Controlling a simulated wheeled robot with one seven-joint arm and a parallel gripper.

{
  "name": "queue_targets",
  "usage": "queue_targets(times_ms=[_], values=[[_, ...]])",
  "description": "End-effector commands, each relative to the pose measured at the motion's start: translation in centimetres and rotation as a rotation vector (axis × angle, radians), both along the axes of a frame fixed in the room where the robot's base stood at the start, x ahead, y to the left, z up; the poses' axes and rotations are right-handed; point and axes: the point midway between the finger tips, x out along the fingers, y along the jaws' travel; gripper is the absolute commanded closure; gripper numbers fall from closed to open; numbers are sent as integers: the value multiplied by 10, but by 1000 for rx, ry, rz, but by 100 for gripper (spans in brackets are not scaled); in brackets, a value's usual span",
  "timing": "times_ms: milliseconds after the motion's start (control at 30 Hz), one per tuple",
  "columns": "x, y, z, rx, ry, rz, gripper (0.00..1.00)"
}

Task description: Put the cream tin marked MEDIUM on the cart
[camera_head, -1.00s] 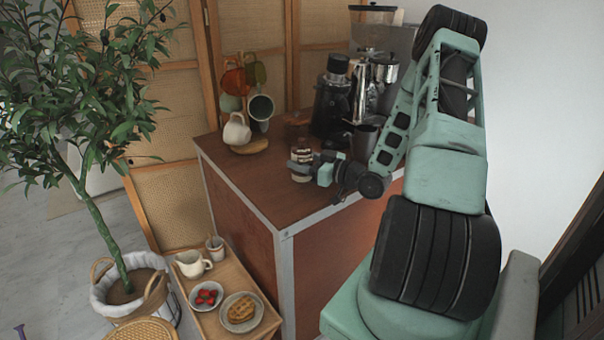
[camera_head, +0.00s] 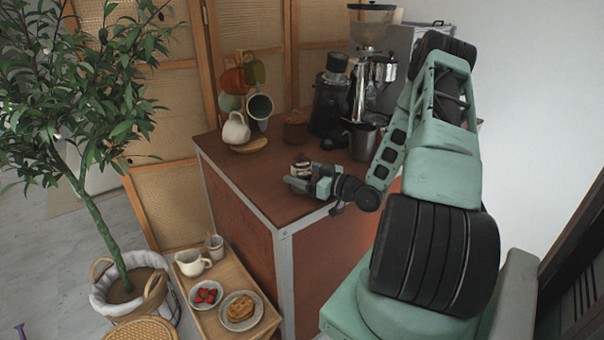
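A small tin (camera_head: 301,162) with dark and pale bands is at the front part of the dark wooden cart top (camera_head: 245,185). Its marking is too small to read, and my gripper hides its lower part. My gripper (camera_head: 301,184) is low over the cart top, right at the tin and on its near side in the picture. I cannot tell whether the fingers are closed on the tin or only beside it, nor whether the tin touches the top.
A mug tree (camera_head: 249,147) with several mugs, a round brown container (camera_head: 296,128), a black grinder (camera_head: 331,100) and a metal jug (camera_head: 363,142) stand behind. A low wooden table (camera_head: 207,322) with food is at front left.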

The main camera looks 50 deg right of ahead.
Motion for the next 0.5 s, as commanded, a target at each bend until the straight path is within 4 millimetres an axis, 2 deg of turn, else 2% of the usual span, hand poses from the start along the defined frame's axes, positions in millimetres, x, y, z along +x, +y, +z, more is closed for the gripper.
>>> queue_targets(times_ms=[233,367,500], values=[[0,0,6,0,0,0,26],[-19,-4,0,0,3,-3,26],[-49,-9,-1,0,3,-4,26]])
